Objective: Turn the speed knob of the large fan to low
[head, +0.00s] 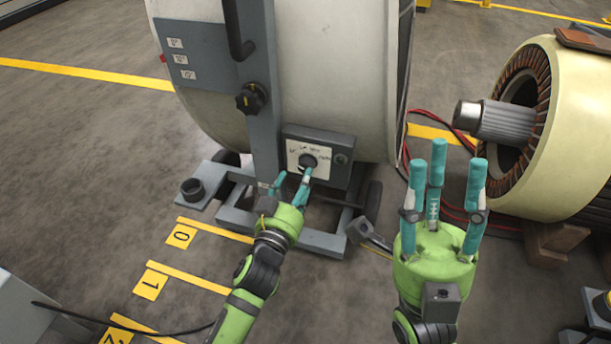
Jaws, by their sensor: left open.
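The large fan (330,75) is a big white drum on a grey wheeled stand. Its grey control box (335,176) sits low on the front, with a white dial plate and a black speed knob (308,160). My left gripper (292,182), green with teal fingers, is just below the knob, with a fingertip close to it. I cannot tell whether it touches, and the dial markings are too small to read. My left gripper is open. My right gripper (438,165) is open and empty, with its fingers pointing up, to the right of the box.
A black clamp knob (251,98) is on the fan's post. A cream motor (560,120) with a shaft stands at right on wooden blocks (550,243). Red and black cables (450,208) lie between them. Yellow numbered floor marks (180,236) are at lower left, with open floor at left.

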